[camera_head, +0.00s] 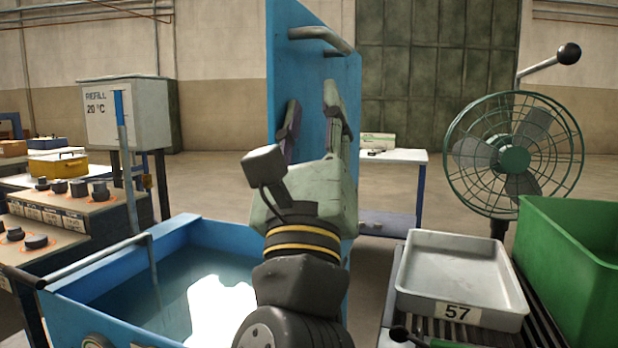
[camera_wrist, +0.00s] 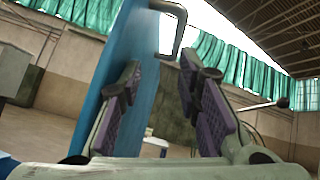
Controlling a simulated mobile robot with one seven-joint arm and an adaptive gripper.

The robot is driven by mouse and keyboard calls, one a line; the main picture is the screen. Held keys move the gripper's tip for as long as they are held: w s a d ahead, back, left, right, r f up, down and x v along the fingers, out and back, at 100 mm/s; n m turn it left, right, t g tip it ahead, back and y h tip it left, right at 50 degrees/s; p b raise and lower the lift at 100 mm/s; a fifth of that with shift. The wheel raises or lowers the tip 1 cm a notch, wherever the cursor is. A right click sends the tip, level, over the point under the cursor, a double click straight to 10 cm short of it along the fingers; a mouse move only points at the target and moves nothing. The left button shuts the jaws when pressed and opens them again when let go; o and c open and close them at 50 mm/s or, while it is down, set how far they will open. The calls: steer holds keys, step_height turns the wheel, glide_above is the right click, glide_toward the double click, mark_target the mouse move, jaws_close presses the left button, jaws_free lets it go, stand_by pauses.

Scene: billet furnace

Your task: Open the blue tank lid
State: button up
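The blue tank lid (camera_head: 298,75) stands upright at the right side of the blue tank (camera_head: 185,232), which is open and holds water. A metal bar handle (camera_head: 322,38) is at the lid's top; it also shows in the wrist view (camera_wrist: 182,30). The lid (camera_wrist: 138,40) fills the left middle of the wrist view. My gripper (camera_head: 312,97) is in front of the lid, below the handle. Its purple-padded fingers are spread apart with nothing held between them. In the wrist view the gripper (camera_wrist: 160,70) is apart from the handle. The lid's lower part is partly hidden behind my arm.
A grey tray (camera_head: 457,265) marked 57 and a green bin (camera_head: 575,265) are at the right. A green fan (camera_head: 514,155) stands behind them. A control panel with knobs (camera_head: 70,205) is at the left, near a refill box (camera_head: 128,112). Open floor lies behind.

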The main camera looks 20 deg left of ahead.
steer(key=shift+b+v, duration=2.95)
steer(key=shift+b, duration=0.5)
